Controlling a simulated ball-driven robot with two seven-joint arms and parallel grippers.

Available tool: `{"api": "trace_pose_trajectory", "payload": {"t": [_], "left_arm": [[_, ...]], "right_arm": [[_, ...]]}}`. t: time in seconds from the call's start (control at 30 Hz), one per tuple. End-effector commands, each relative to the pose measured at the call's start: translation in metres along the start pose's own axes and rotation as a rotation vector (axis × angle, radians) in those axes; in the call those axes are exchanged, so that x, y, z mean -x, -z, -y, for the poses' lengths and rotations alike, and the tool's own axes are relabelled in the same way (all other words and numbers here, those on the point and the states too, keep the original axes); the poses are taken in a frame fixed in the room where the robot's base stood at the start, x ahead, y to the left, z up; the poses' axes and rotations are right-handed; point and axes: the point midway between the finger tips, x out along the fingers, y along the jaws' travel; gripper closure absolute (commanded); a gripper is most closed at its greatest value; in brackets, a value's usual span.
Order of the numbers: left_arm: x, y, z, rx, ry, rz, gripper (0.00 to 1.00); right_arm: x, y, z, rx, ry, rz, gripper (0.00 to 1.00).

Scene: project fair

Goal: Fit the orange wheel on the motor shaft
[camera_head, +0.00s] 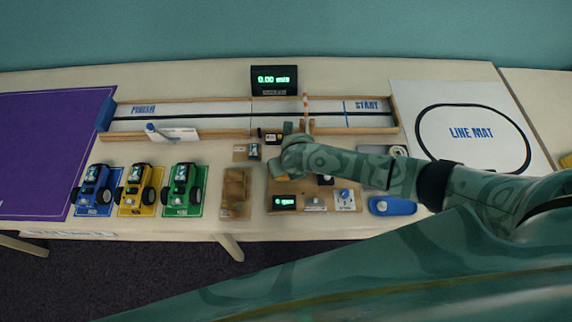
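A brown test board (268,207) lies near the front edge of the table, with a small green-lit display, a grey block and a blue knob on it. My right arm reaches in from the right over the board's back part. Its wrist and gripper (281,168) are above the back left of the board. A small orange patch (277,174) shows beside the gripper; it may be the orange wheel, but I cannot tell whether it is held. The fingers are too hidden to read. The motor shaft is not visible behind my arm. My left gripper is out of view.
Blue (94,189), yellow (138,190) and green (182,189) toy cars stand at left. A brown tray (235,193) is left of the board. A blue object (392,206) lies right of it. A wood-railed track (225,120) runs behind; a line mat (470,133) is at right.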

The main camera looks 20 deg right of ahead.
Motion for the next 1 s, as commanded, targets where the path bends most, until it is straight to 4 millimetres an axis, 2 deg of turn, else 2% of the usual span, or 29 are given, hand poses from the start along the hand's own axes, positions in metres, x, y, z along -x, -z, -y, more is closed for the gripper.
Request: {"api": "trace_pose_trajectory", "payload": {"t": [0.8,0.83,0.9,0.93,1.0], "left_arm": [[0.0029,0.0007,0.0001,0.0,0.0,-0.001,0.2],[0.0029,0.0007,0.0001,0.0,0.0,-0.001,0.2],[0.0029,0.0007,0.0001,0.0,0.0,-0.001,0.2],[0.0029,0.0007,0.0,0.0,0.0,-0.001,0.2],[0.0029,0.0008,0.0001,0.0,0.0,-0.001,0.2]], "right_arm": [[-0.0014,0.0008,0.0001,0.001,0.001,0.0,0.8],[-0.0014,0.0008,0.0001,0.0,0.001,0.0,0.56],[-0.0014,0.0008,0.0002,0.0,0.001,0.0,0.37],[-0.0014,0.0008,0.0001,0.0,0.001,0.0,0.33],[-0.0014,0.0008,0.0002,0.0,0.001,0.0,0.33]]}}
